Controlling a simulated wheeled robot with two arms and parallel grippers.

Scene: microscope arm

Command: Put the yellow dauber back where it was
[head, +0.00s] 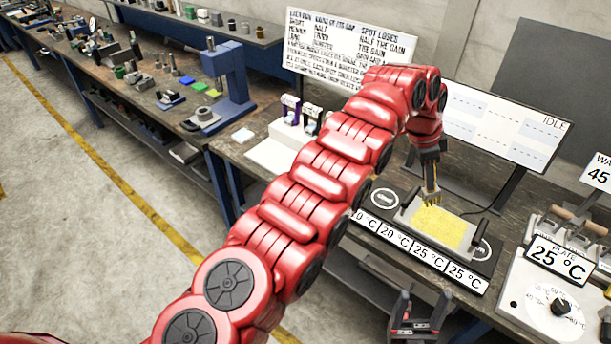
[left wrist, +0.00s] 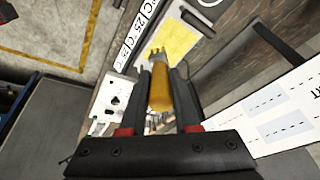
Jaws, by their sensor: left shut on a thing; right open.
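My left gripper (head: 429,168) is shut on the yellow dauber (left wrist: 159,86), whose yellow-orange handle sits between the two dark fingers in the left wrist view. In the head view the dauber (head: 431,192) hangs roughly upright with its lower end over the grey-framed plate with a speckled yellow surface (head: 440,227). I cannot tell whether its tip touches that surface. The yellow surface also shows in the left wrist view (left wrist: 178,42). My right gripper (head: 415,320) is open and empty, low at the front edge of the bench.
A rack with wooden-handled tools (head: 567,232) stands at the right, behind a white box with a dial (head: 548,300). A row of temperature cards (head: 420,252) lies before the plate. A white stand (head: 280,150) holds purple and black items. An IDLE screen (head: 510,125) stands behind.

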